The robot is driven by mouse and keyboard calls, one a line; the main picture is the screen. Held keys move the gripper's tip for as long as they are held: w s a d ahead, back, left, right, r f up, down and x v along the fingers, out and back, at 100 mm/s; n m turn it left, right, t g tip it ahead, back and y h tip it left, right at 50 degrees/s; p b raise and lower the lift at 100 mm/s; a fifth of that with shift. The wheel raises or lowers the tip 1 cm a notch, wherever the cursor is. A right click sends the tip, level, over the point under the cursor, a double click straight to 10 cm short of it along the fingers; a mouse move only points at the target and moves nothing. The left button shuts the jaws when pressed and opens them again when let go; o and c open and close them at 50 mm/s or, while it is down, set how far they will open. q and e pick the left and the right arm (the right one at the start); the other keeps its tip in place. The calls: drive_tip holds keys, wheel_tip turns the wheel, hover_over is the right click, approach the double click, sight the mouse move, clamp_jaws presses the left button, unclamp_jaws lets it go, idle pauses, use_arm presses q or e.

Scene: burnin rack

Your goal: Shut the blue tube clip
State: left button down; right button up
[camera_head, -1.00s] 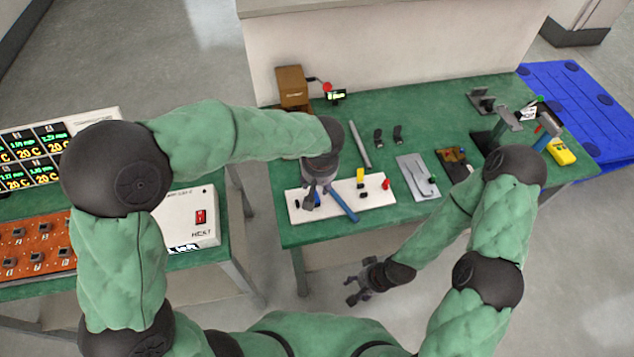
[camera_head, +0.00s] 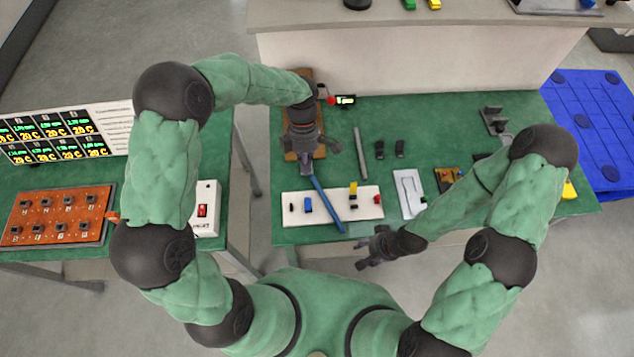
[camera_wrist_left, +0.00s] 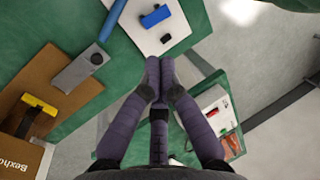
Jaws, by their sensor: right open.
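The blue clip (camera_head: 308,204) sits on the left part of a white board (camera_head: 331,207) near the table's front edge. It also shows in the left wrist view (camera_wrist_left: 155,16), beside a small dark clip (camera_wrist_left: 165,38). Whether its jaw is closed is too small to tell. My left gripper (camera_head: 304,167) is behind the board, apart from the clip. In the left wrist view its fingertips (camera_wrist_left: 160,62) meet with nothing visible between them. My right gripper (camera_head: 368,251) is open and empty, in front of the table edge.
A yellow clip (camera_head: 353,191) and a red one (camera_head: 378,199) share the board. A blue bar (camera_head: 328,205) lies across it, beside the blue clip. A grey rod (camera_head: 361,153) lies behind. A brown box (camera_wrist_left: 20,158) stands near my left gripper.

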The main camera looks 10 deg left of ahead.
use_arm(q)
drive_tip(key=b, duration=0.1)
approach(309, 208)
drive_tip(key=shift+n, duration=0.3)
drive_tip(key=x, duration=0.4)
drive_tip(key=w+x, duration=0.1)
drive_tip(key=x, duration=0.2)
drive_tip(key=shift+s+a+f, duration=0.1)
drive_tip(key=shift+a+f, duration=0.15)
drive_tip(key=shift+a, duration=0.05)
drive_tip(key=shift+s+d+f+b, duration=0.2)
drive_tip(key=shift+s+f+b, duration=0.45)
drive_tip(key=shift+b, duration=0.5)
drive_tip(key=shift+r, duration=0.15)
